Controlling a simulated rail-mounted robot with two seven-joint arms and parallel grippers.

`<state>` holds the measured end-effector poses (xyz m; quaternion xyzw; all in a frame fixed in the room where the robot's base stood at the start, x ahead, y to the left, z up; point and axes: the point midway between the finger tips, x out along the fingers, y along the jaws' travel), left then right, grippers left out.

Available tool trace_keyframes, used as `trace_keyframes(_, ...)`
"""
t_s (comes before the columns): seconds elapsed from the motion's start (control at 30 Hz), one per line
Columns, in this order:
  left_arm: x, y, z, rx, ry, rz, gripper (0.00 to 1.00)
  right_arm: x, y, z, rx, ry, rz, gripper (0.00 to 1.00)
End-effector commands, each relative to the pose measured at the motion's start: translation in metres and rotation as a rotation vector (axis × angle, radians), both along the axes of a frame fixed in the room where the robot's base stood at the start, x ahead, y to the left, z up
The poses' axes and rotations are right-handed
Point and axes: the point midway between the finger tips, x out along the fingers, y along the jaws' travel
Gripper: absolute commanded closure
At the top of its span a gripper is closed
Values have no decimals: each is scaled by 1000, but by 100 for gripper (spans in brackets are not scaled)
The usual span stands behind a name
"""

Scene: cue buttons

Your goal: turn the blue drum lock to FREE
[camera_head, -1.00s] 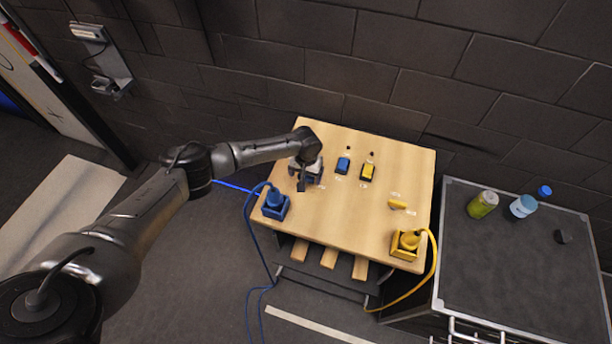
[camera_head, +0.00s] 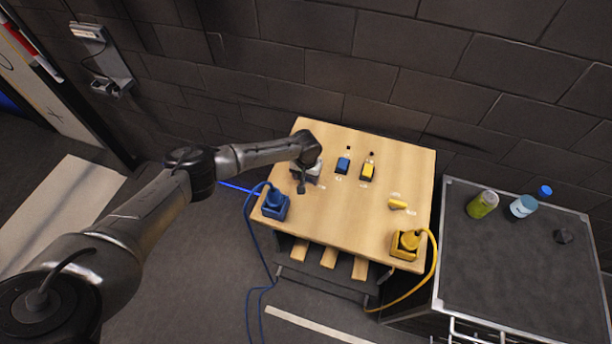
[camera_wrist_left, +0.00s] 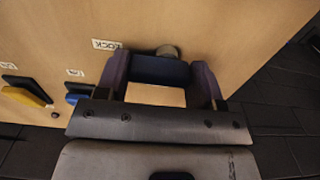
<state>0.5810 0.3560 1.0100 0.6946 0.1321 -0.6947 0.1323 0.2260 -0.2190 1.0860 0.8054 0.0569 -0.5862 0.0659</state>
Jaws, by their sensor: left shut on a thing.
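My left gripper (camera_head: 302,186) is over the left part of the wooden table, at the blue drum lock. In the left wrist view the fingers (camera_wrist_left: 160,85) are shut on the lock's dark blue handle (camera_wrist_left: 160,69), one finger on each side. A grey round piece (camera_wrist_left: 168,50) shows just beyond the handle. A label reading LOCK (camera_wrist_left: 106,44) lies left of the handle. In the head view the arm and gripper mostly hide the blue drum lock. No FREE label is readable. My right gripper is not in view.
The wooden table (camera_head: 340,225) also bears a blue switch (camera_head: 343,165), a yellow switch (camera_head: 367,172), a yellow handle (camera_head: 397,204), a blue plug (camera_head: 275,203) and a yellow plug (camera_head: 408,242) with cables. A dark cart (camera_head: 520,270) with bottles stands at right.

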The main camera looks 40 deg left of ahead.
Motion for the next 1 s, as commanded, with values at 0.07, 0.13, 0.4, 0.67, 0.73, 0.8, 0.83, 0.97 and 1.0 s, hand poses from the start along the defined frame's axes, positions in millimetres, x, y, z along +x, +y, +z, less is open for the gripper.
trace_keyframes(0.07,0,0,0,0,0,0,62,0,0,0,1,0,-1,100)
trace_keyframes(0.13,0,0,0,0,0,1,62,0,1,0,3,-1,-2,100)
trace_keyframes(0.4,0,-1,2,-1,3,73,62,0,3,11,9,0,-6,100)
trace_keyframes(0.67,0,-1,4,-3,4,280,62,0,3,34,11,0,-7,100)
trace_keyframes(0.73,1,0,4,-3,4,346,62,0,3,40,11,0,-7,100)
trace_keyframes(0.8,1,0,3,-3,5,414,62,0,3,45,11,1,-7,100)
trace_keyframes(0.83,1,0,3,-1,5,442,62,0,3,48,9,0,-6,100)
trace_keyframes(0.97,2,1,3,-2,5,566,62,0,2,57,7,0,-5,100)
trace_keyframes(1.0,2,1,3,-2,6,604,62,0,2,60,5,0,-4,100)
